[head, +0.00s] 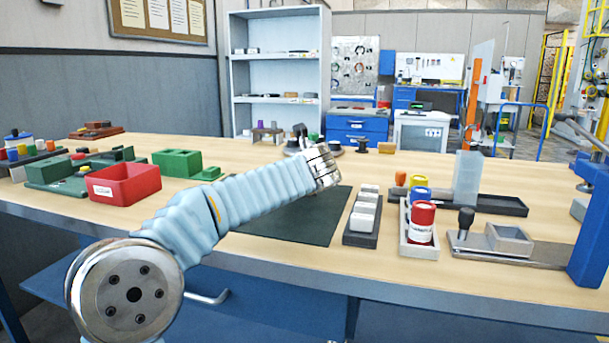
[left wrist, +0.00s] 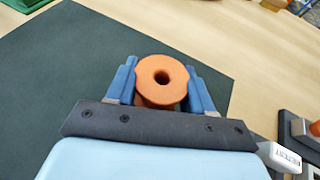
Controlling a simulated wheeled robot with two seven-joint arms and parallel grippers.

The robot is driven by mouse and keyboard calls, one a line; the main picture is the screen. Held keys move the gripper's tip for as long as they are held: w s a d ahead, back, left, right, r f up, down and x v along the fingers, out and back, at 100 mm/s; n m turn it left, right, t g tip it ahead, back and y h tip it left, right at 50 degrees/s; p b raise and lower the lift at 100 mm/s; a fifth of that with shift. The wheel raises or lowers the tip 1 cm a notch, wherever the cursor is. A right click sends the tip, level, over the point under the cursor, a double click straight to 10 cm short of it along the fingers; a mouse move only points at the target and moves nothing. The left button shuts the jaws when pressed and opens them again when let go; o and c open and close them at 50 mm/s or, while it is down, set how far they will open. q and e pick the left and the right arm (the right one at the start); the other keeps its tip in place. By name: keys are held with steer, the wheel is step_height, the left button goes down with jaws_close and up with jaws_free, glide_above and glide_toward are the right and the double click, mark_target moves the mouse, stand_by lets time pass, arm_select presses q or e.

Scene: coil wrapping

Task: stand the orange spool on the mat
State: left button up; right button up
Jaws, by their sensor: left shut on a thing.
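The orange spool (left wrist: 161,80) is between the blue fingers of my left gripper (left wrist: 163,90), which is shut on it. In the left wrist view its round end face and central hole face the camera. The dark green mat (left wrist: 60,75) lies below and around it in that view; I cannot tell whether the spool touches it. In the head view the mat (head: 300,222) lies on the table, partly covered by my left arm. The spool cannot be made out there. My right gripper is not in view.
Right of the mat stand a dark tray with white blocks (head: 365,215) and a light tray with red, blue and yellow cylinders (head: 419,247). A red bin (head: 124,185) and green blocks (head: 177,163) stand to the left. Small dark items stand behind the mat.

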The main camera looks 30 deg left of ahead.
arm_select(q)
steer(key=shift+f+b, duration=0.55)
steer(key=shift+f, duration=0.4)
steer(key=o, duration=1.3)
steer(key=shift+o, duration=0.2)
